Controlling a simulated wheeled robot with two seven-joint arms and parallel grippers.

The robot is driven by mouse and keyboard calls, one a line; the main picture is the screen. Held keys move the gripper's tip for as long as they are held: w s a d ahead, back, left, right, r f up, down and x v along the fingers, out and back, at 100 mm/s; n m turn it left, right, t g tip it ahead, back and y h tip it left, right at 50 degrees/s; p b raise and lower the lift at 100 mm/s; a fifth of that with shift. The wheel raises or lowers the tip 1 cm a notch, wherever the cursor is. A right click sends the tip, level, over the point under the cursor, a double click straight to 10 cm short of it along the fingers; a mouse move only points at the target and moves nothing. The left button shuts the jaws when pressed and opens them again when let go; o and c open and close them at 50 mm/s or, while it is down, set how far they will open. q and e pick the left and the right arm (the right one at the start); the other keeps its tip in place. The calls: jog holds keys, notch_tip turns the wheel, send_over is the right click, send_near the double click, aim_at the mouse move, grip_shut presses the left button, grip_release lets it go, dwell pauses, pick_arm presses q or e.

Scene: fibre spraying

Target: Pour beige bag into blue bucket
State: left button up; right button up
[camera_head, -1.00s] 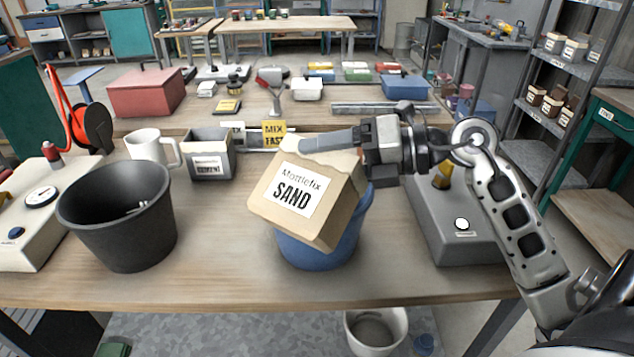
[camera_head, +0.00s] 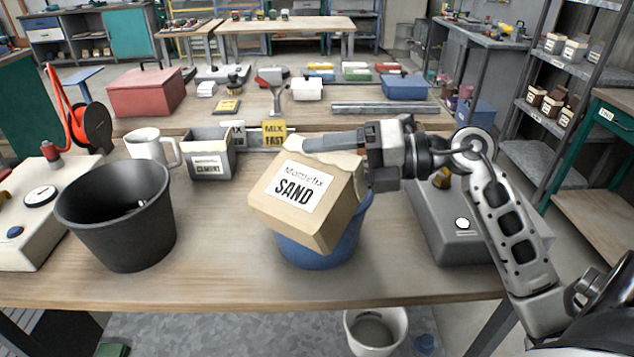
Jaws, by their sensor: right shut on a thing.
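The beige bag (camera_head: 322,219), labelled "Mottlefix SAND", is tilted in front of and over the blue bucket (camera_head: 322,252). It hides most of the bucket's front and its opening. My right gripper (camera_head: 335,143) comes in from the right and is shut on the top of the bag. I cannot see whether any sand is coming out of the bag. The blue bucket stands on the wooden table (camera_head: 225,275) near its front edge. My left gripper is not in view.
A black bucket (camera_head: 117,225) stands at the left, with a white mug (camera_head: 146,146) and a grey cement box (camera_head: 209,166) behind it. A grey device (camera_head: 461,236) is right of the blue bucket. A white bucket (camera_head: 376,330) is below the table.

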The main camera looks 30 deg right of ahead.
jog(key=shift+w+d+f+m+y, duration=0.1)
jog(key=shift+d+f+m+y, duration=0.05)
jog(key=shift+f+m+y, duration=0.2)
dwell(0.3)
jog(key=shift+w+d+f+m+y+b, duration=0.2)
jog(key=shift+d+f+m+b, duration=0.1)
jog(key=shift+d+m, duration=0.15)
jog(key=shift+w+d+f+m+y+b, duration=0.15)
jog(key=shift+d+f+m+b, duration=0.15)
jog(key=shift+d, duration=0.2)
jog(key=shift+w+d+r+m+t+y+p, duration=0.15)
jog(key=shift+d+m+t+y+p, duration=0.15)
jog(key=shift+m+t+p, duration=0.3)
dwell(0.6)
jog(key=shift+w+d+r+m+y, duration=0.1)
jog(key=shift+d+r+m+y, duration=0.05)
jog(key=shift+r+m, duration=0.25)
jog(key=shift+d+r+m+y, duration=0.15)
jog(key=shift+r+m, duration=0.15)
jog(key=shift+m, duration=0.2)
dwell(0.3)
jog(key=shift+w+d+m+t, duration=0.1)
jog(key=shift+d+m+t, duration=0.1)
jog(key=shift+m+t, duration=0.45)
dwell(0.7)
jog(key=shift+w+d+r+m+t+y, duration=0.2)
jog(key=shift+r+m+y, duration=0.3)
jog(key=shift+m, duration=0.55)
